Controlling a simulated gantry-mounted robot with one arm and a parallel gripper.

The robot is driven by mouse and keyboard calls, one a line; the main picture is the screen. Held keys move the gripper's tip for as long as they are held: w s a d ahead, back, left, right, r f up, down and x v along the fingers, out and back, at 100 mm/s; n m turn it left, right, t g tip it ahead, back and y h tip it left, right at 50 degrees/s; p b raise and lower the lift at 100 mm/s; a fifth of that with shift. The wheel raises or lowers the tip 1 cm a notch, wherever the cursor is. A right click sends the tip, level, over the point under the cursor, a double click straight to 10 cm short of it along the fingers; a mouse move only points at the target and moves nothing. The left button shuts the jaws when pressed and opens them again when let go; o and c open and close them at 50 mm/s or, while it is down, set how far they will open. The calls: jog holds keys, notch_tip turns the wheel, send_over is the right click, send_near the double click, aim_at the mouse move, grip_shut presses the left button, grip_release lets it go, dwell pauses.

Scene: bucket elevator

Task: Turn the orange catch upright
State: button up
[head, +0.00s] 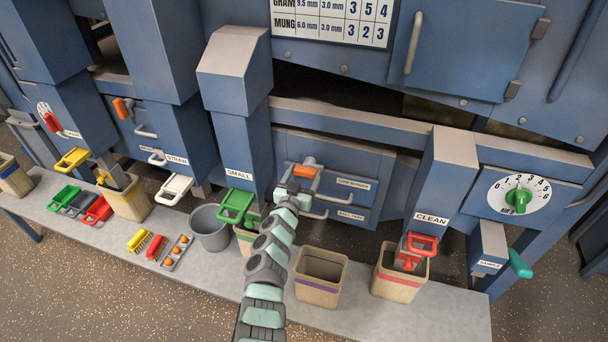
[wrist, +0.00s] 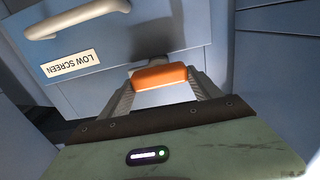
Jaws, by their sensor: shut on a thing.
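The orange catch (head: 304,171) is on the blue front panel beside the LOW SCREEN label (head: 353,184), lying roughly crosswise in the head view. In the wrist view the catch (wrist: 160,76) spans the gap between my fingertips. My gripper (head: 303,177) reaches up to the panel and is shut on the catch; its two grey fingers also show in the wrist view (wrist: 165,88), one at each end of the catch. The catch's mount is largely hidden behind it and the fingers.
A silver handle (wrist: 78,20) is close by in the wrist view. The SMALL spout (head: 237,120) stands left of my arm, and the CLEAN spout (head: 436,185) stands to the right. Bins, including a purple-banded one (head: 318,292), stand on the grey bench (head: 210,290). Another orange catch (head: 121,108) is farther left.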

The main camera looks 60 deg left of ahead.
jog(key=c, duration=0.3)
jog(key=shift+c, duration=0.2)
jog(key=shift+m, duration=0.3)
jog(key=m+b, duration=0.1)
jog(key=m, duration=0.1)
jog(key=m+b, duration=0.1)
jog(key=m, duration=0.1)
jog(key=shift+w+d+f, duration=0.15)
jog(key=m+b, duration=0.2)
jog(key=m, duration=0.1)
jog(key=shift+f+m, duration=0.1)
jog(key=shift+m, duration=0.3)
jog(key=m+b, duration=0.1)
jog(key=m, duration=0.1)
jog(key=m+b, duration=0.2)
jog(key=m, duration=0.1)
jog(key=shift+d+f+b, duration=0.1)
jog(key=shift+f+b, duration=0.1)
jog(key=shift+b, duration=0.1)
jog(key=shift+m+b, duration=1.05)
jog(key=shift+m, duration=1.15)
jog(key=shift+r, duration=0.1)
